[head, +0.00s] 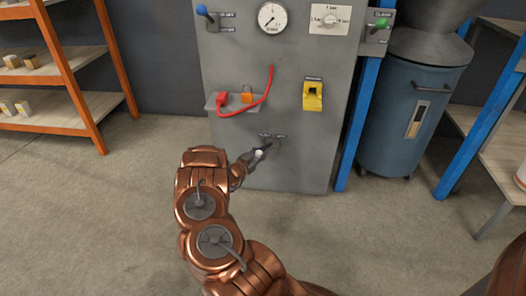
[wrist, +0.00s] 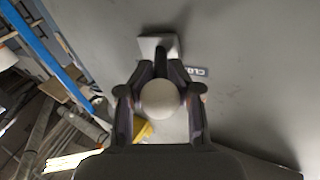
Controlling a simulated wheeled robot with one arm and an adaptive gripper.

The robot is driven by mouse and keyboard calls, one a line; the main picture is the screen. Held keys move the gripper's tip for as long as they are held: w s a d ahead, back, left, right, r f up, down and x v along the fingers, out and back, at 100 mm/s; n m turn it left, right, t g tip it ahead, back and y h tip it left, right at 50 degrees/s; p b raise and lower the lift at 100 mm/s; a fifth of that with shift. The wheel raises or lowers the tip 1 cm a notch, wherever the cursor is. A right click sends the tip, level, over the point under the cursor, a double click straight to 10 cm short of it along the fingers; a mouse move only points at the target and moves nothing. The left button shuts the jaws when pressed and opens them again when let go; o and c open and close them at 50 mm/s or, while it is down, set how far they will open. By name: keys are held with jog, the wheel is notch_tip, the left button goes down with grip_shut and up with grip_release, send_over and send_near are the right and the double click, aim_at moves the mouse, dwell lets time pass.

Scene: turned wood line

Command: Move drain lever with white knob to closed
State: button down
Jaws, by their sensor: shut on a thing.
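The drain lever's white knob (wrist: 160,99) sits between the two dark fingers of my gripper (wrist: 160,78) in the wrist view. The fingers are closed around it. Behind the fingertips is a pale mounting plate (wrist: 157,45) on the grey panel. A partly hidden label reading "CLO" (wrist: 197,71) is beside it, to the right of the fingers. In the head view my gripper (head: 260,153) is at the low part of the panel, just under small labels (head: 272,136). The lever's shaft is mostly hidden, so its exact angle cannot be told.
The grey panel (head: 230,160) also carries a blue-knobbed lever (head: 202,10), a green-knobbed lever (head: 381,22), a gauge (head: 272,17), a red cable (head: 262,98) and a yellow switch (head: 312,95). A blue-grey drum (head: 395,120) stands right. Floor left of the panel is clear.

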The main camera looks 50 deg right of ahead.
jog(key=shift+w+f, duration=0.1)
jog(key=c, duration=1.1)
grip_release()
jog(key=shift+o, duration=0.2)
jog(key=shift+a, duration=0.1)
jog(key=a, duration=1.2)
